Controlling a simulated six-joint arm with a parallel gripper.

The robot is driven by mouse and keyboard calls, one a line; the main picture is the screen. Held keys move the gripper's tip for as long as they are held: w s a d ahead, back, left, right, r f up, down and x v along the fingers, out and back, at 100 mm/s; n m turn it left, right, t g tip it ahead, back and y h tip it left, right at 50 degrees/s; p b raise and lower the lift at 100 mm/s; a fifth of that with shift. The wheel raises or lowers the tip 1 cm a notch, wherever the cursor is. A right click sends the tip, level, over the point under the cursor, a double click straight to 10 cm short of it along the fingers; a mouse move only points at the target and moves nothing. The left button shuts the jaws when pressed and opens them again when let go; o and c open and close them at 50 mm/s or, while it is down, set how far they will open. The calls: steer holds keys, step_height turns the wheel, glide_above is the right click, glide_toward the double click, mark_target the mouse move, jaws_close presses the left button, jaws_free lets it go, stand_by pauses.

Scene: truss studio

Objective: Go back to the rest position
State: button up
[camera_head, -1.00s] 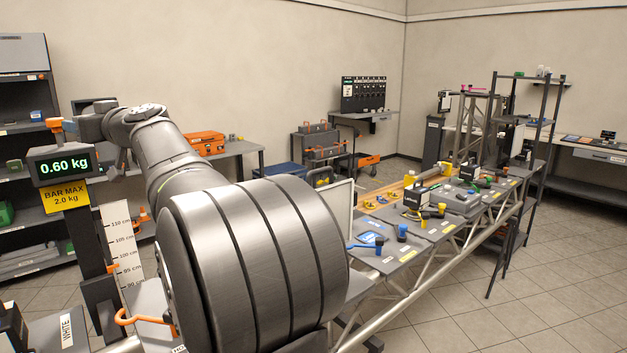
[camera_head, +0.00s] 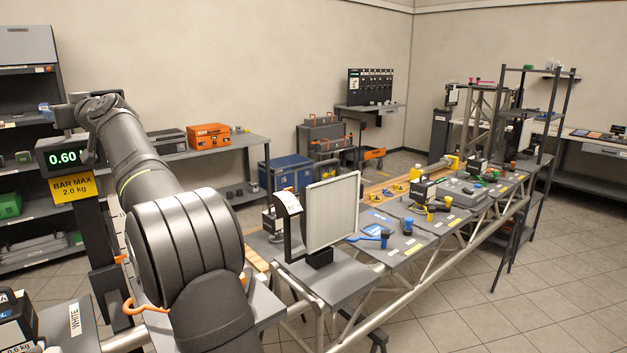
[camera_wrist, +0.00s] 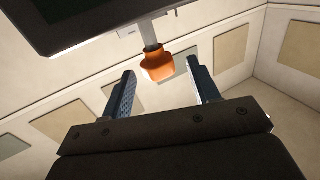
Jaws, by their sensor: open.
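My gripper (camera_wrist: 163,90) shows in the wrist view with its two fingers well apart and nothing between them. Beyond the fingertips are an orange knob-like part (camera_wrist: 157,64) on a light post and the dark underside of a box (camera_wrist: 95,20). I cannot tell whether the fingers are near the orange part or only line up with it. In the head view my arm rises from the bottom and bends left toward the scale display, which it partly covers.
The scale display (camera_head: 69,156) and yellow "BAR MAX 2.0 kg" sign (camera_head: 73,189) stand at left. A white panel (camera_head: 332,212) stands upright on the truss bench. Blue (camera_head: 370,238) and yellow-black tools lie along the bench. An orange toolbox (camera_head: 209,136) sits on the back table.

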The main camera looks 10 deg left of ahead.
steer(key=shift+x, duration=1)
steer(key=shift+d, duration=0.1)
steer(key=v, duration=1.7)
steer(key=x, duration=1.7)
steer(key=shift+w+a, duration=0.1)
steer(key=shift+a, duration=0.2)
step_height(320, 180, down, 3)
steer(key=shift+r, duration=0.15)
steer(key=shift+d+f, duration=0.15)
steer(key=shift+f, duration=0.2)
steer(key=v, duration=1.3)
steer(key=shift+s+d, duration=0.2)
steer(key=shift+d, duration=0.15)
